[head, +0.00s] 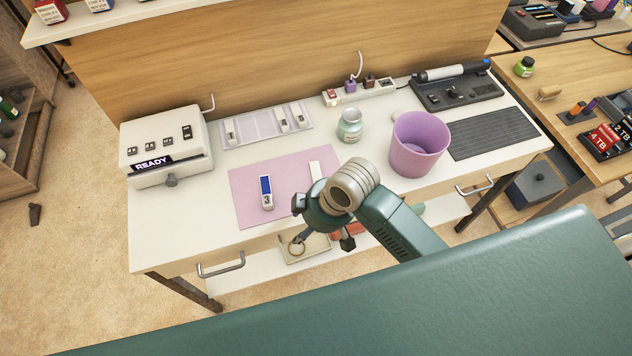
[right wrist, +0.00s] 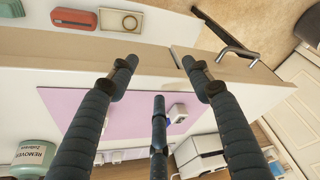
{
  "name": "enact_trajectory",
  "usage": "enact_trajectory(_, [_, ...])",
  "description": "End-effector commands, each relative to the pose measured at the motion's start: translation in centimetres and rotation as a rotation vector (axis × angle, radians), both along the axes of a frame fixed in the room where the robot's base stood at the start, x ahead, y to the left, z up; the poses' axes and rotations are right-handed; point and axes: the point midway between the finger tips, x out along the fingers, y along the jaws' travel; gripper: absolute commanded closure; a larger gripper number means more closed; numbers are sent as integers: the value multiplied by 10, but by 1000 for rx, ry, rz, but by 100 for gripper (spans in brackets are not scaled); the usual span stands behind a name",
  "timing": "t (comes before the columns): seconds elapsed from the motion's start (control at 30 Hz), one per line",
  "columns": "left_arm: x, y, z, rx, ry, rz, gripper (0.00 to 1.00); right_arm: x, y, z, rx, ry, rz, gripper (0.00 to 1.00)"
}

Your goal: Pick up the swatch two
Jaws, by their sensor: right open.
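A small white stick with a blue face (head: 266,192) lies on the pink mat (head: 248,213); it shows partly behind a finger in the right wrist view (right wrist: 178,112). A plain white stick (head: 315,170) lies farther right on the mat, partly hidden by my arm. Several similar white pieces sit in a pale tray (head: 262,128) behind the mat. I cannot tell which piece is swatch two. My right gripper (head: 322,242) is open and empty above the desk's front edge, to the right of the blue-faced stick; its spread fingers also show in the right wrist view (right wrist: 158,66). My left gripper is out of view.
A white READY box (head: 165,143) stands left. A remover jar (head: 350,126), purple bin (head: 418,145) and power strip (head: 358,93) stand right and behind. A drawer handle (head: 221,266) juts from the front. The desk's left front is clear.

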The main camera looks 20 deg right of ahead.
Motion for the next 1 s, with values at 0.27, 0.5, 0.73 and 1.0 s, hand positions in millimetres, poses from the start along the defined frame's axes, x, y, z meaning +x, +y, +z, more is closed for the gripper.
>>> enact_trajectory(0.27, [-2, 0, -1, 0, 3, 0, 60, 56, 0, 42, -132, 3, 385, 51])
enact_trajectory(0.5, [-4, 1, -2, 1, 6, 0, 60, 95, -47, 89, -290, 69, 607, 51])
enact_trajectory(0.73, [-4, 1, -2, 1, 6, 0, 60, 107, -71, 109, -341, 109, 666, 51])
enact_trajectory(1.0, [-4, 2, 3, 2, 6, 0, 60, 106, -71, 71, -342, 113, 669, 51])
